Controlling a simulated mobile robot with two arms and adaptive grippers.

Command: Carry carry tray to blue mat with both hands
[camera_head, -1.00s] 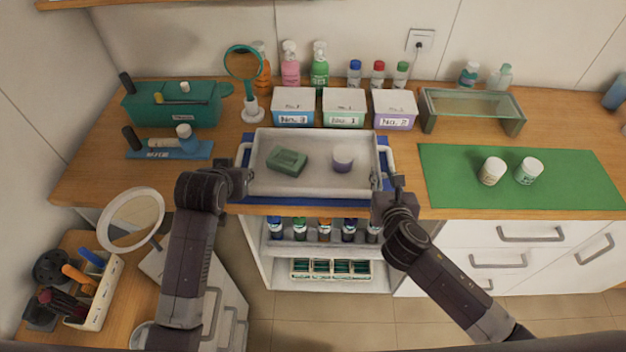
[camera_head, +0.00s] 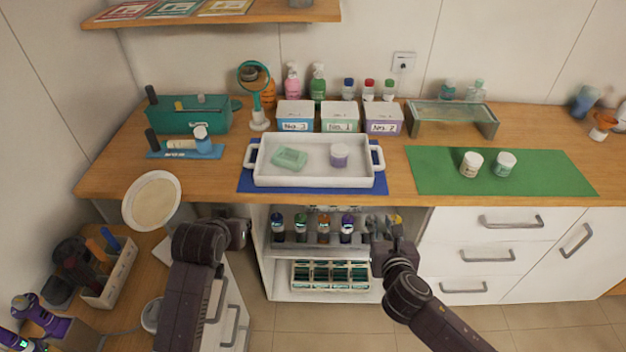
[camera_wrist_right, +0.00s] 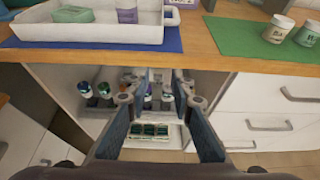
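The white carry tray (camera_head: 262,178) sits on the blue mat (camera_head: 313,190) at the front of the counter, with mat showing at its front and sides. A green bar (camera_head: 290,158) and a purple-and-white jar (camera_head: 339,155) are in the tray. My right gripper (camera_head: 387,228) is below and in front of the counter edge, apart from the tray's right handle (camera_head: 377,155). Its fingers stand apart and empty in the right wrist view (camera_wrist_right: 164,90). My left gripper (camera_head: 240,232) is below the counter edge, apart from the left handle (camera_head: 250,152); its fingers are not clear.
Boxes (camera_head: 340,117) and bottles stand behind the tray. A green mat (camera_head: 540,185) with two jars lies to the right. A teal case (camera_head: 200,110) and a round mirror (camera_head: 152,200) are to the left. Open shelves (camera_head: 285,252) with bottles are under the counter.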

